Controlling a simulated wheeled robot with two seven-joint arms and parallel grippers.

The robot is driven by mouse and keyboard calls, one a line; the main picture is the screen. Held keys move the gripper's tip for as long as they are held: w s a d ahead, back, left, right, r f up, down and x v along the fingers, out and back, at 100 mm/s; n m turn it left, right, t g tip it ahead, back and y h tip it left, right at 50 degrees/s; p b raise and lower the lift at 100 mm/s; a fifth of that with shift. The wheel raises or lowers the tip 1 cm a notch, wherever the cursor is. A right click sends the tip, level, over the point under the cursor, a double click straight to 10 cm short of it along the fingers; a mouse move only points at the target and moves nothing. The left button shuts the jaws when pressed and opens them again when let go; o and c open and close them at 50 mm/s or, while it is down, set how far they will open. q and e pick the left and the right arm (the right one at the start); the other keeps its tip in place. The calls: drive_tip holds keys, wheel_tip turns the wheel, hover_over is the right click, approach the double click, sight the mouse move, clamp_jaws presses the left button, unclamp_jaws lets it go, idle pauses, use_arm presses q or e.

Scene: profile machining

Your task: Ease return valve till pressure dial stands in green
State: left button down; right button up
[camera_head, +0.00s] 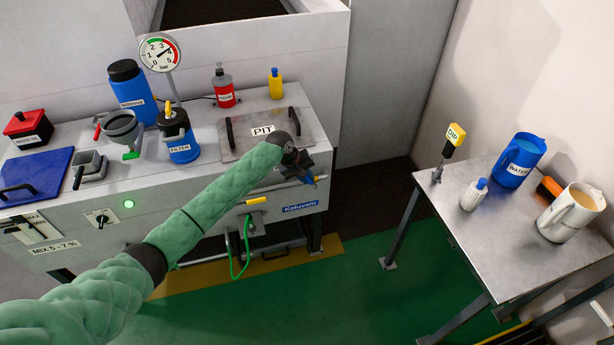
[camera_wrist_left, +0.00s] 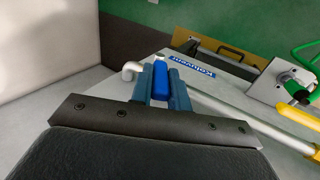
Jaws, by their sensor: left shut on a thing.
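The pressure dial (camera_head: 160,52) stands on a stalk at the back of the machine. It has a green arc and a red arc; its needle leans to the upper right, seemingly near the red, but it is too small to read exactly. My left gripper (camera_head: 310,178) is at the machine's front right edge. In the left wrist view, my left gripper (camera_wrist_left: 162,88) is shut on a blue valve handle (camera_wrist_left: 161,78), with a finger on each side. A pale bent pipe (camera_wrist_left: 130,70) is beside it. My right gripper is out of view.
A yellow handle (camera_head: 257,200) and a green hose (camera_head: 240,250) are left of my gripper on the machine front. The pit lid (camera_head: 240,142), filter pot (camera_head: 180,148) and bottles stand on top. A side table (camera_head: 450,205) is at right; green floor lies between.

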use_arm(q)
drive_tip(key=c, duration=1.3)
unclamp_jaws()
drive_tip(key=shift+c, duration=0.2)
